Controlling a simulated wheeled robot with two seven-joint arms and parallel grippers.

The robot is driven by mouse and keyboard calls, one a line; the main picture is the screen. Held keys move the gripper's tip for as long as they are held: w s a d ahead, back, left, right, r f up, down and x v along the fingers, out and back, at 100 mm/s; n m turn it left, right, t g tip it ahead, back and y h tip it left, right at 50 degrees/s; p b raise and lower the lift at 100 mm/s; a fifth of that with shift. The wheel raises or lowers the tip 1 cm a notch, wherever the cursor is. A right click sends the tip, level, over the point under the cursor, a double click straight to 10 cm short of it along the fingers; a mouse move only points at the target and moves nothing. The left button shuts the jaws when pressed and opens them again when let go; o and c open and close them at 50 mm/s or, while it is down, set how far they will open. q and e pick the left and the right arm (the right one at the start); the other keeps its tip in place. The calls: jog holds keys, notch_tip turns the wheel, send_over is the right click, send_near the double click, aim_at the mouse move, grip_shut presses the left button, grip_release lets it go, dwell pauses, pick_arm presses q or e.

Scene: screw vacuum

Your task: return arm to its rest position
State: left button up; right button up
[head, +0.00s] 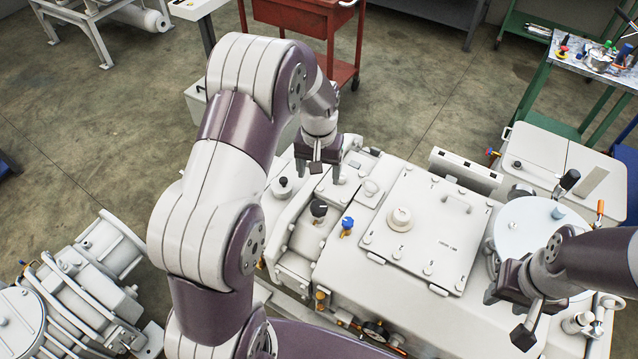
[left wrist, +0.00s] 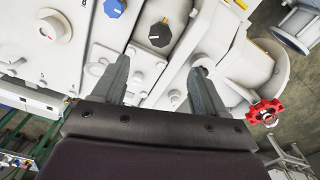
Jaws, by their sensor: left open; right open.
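My left arm rises from the bottom of the head view and bends over, with its left gripper (head: 318,172) pointing down above the left part of the white vacuum pump machine (head: 345,265). In the left wrist view the left gripper (left wrist: 160,85) has its two fingers wide apart with nothing between them. A black knob (left wrist: 160,34) and a blue knob (left wrist: 115,8) lie beyond the fingertips. My right gripper (head: 510,318) is open and empty at the right, over the machine's right end near a round white lid (head: 525,225).
A square cover plate (head: 425,225) with a handle tops the machine. A red valve wheel (left wrist: 266,112) shows beside the left gripper. A second white pump (head: 80,290) stands at lower left. A red cart (head: 305,25) and a green-legged workbench (head: 590,70) stand behind. Open floor lies at left.

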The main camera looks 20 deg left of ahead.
dwell(0.4)
pick_arm(q)
jog(key=s+d+r+m, duration=0.1)
jog(key=s+d+r, duration=0.1)
jog(key=s, duration=0.6)
jog(key=s+d+r+m+t, duration=0.1)
jog(key=s+d+r, duration=0.1)
jog(key=s, duration=0.6)
jog(key=shift+s+d+r, duration=0.2)
jog(key=shift+s+r, duration=0.2)
jog(key=shift+r, duration=0.3)
jog(key=shift+s, duration=0.2)
